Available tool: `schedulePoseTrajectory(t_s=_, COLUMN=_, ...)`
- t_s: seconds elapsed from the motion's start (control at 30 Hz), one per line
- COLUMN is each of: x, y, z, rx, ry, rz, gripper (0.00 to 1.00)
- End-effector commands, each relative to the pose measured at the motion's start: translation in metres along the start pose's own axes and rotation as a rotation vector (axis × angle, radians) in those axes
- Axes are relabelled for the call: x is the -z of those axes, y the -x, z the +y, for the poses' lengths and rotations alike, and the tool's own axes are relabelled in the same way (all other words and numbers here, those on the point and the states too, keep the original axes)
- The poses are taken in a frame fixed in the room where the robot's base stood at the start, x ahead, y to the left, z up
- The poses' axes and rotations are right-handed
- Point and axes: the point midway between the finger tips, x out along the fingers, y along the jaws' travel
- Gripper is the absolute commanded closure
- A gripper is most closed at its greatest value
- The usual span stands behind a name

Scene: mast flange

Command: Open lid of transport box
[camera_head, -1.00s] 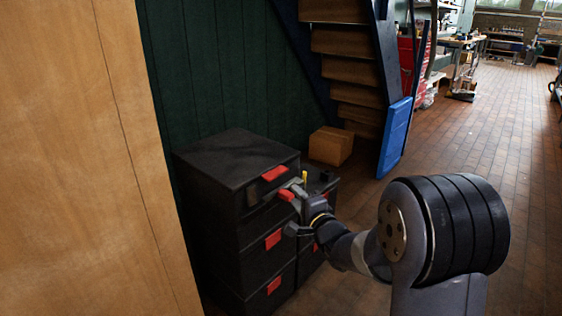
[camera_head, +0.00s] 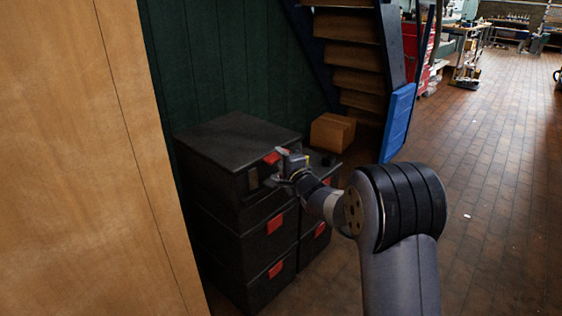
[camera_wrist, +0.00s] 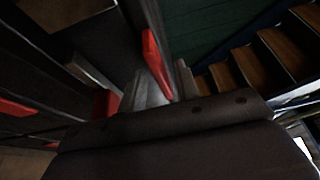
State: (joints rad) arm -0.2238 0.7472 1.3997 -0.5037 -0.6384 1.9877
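The top black transport box (camera_head: 235,138) sits on a stack of similar boxes against the green wall, and its lid looks closed. A red latch (camera_head: 271,158) is on its front face, near the lid's edge. My gripper (camera_head: 284,168) is right at this front face, beside the latch. In the wrist view two grey fingers stand apart at my gripper (camera_wrist: 165,88), with a red latch piece (camera_wrist: 157,62) showing between them. I cannot tell whether the fingers touch it. My gripper and wrist hide part of the box front.
Lower boxes with red latches (camera_head: 275,222) stand under and beside the top one. A cardboard box (camera_head: 332,132) and a leaning blue panel (camera_head: 398,122) are behind, near wooden stairs (camera_head: 350,55). A wooden panel (camera_head: 120,160) bounds the left.

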Motion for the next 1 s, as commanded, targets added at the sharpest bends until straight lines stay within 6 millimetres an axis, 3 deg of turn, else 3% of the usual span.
schedulePoseTrajectory(t_s=0.3, x=0.0, y=-0.0022, z=-0.0002, rx=0.0, ry=0.0, rz=0.0, gripper=0.69)
schedulePoseTrajectory(t_s=0.7, x=0.0001, y=-0.002, z=-0.0002, rx=0.0, ry=0.0, rz=0.0, gripper=1.0)
schedulePoseTrajectory(t_s=1.0, x=0.0002, y=-0.0019, z=0.0, rx=0.0, ry=0.0, rz=0.001, gripper=1.0)
